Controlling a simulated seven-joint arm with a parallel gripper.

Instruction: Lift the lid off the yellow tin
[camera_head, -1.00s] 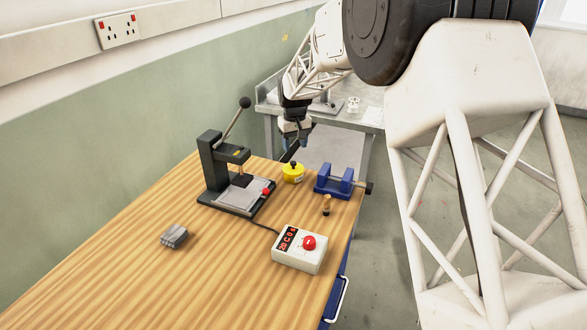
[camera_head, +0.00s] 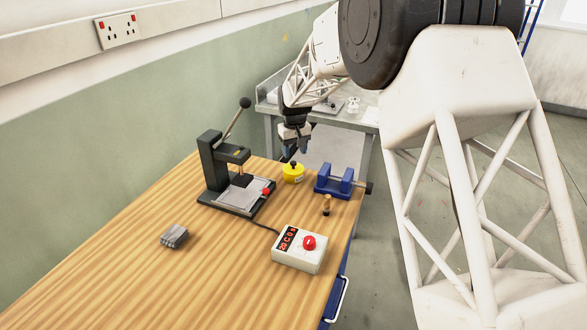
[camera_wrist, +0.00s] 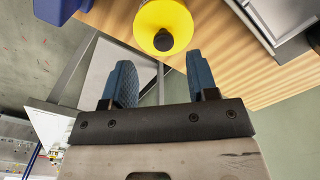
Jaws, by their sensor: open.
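The yellow tin (camera_head: 293,176) stands upright on the wooden bench near its far end, with a black knob (camera_head: 293,163) on top. In the wrist view the yellow lid (camera_wrist: 178,17) is at the top of the picture, with its dark knob (camera_wrist: 163,41) facing the camera. My gripper (camera_head: 295,153) is just above and behind the tin in the head view. In the wrist view my gripper (camera_wrist: 161,80) is open, its two blue fingers apart with nothing between them. The knob lies beyond the fingertips, roughly in line with the gap.
A black lever press (camera_head: 225,170) stands left of the tin. A blue vise (camera_head: 334,184) is close on its right. A small wooden-handled piece (camera_head: 326,205), a control box with a red button (camera_head: 299,250) and a grey block (camera_head: 174,236) sit nearer. The bench's left front is clear.

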